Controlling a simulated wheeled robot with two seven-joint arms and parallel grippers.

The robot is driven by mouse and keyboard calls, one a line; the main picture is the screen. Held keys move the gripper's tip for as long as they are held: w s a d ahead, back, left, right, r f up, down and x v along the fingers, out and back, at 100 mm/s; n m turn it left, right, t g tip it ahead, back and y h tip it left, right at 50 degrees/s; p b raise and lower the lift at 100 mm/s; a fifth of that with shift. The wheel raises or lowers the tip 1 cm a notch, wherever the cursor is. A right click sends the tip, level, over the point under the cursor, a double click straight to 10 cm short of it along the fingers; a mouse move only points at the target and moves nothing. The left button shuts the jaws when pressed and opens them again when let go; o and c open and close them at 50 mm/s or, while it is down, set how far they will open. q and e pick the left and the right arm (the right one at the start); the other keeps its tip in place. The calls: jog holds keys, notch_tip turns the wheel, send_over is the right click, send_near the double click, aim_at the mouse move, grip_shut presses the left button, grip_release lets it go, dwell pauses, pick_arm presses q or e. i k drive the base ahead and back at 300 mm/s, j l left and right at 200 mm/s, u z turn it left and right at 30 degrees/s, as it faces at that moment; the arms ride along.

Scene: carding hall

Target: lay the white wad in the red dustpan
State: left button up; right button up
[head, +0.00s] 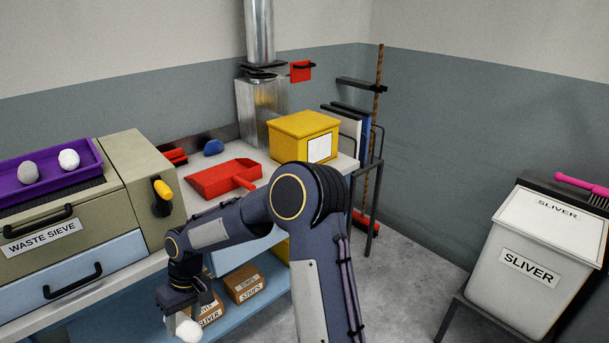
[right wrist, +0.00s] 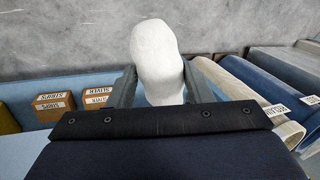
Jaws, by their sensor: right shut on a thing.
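My right gripper (head: 178,314) is shut on a white wad (head: 188,330) in the lower part of the head view. The wad (right wrist: 157,60) also shows between the two fingers (right wrist: 158,88) in the right wrist view. The gripper holds it in front of the bench, out from the bench's front edge. The red dustpan (head: 213,179) lies on the bench top, farther back, with its handle towards the right front. Its pan looks empty. Another white wad (head: 69,159) sits in the purple tray (head: 97,151) at the left. My left gripper is not in view.
A grey wad (head: 28,172) is in the purple tray on the waste sieve (head: 45,238). A blue wad (head: 213,147) lies behind the dustpan. A yellow box (head: 288,126) stands right of it. Labelled cartons (head: 243,282) sit on the lower shelf. A sliver bin (head: 530,262) stands at right.

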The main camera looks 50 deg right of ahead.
aim_at(70, 160)
jog(key=i+j+z, duration=0.15)
jog(key=z, duration=0.3)
jog(key=i+j+z, duration=0.15)
jog(key=z, duration=0.3)
jog(key=i+j+z, duration=0.1)
jog(key=j+z, duration=0.6)
jog(key=z, duration=0.2)
jog(key=i+j, duration=0.1)
jog(key=j, duration=0.3)
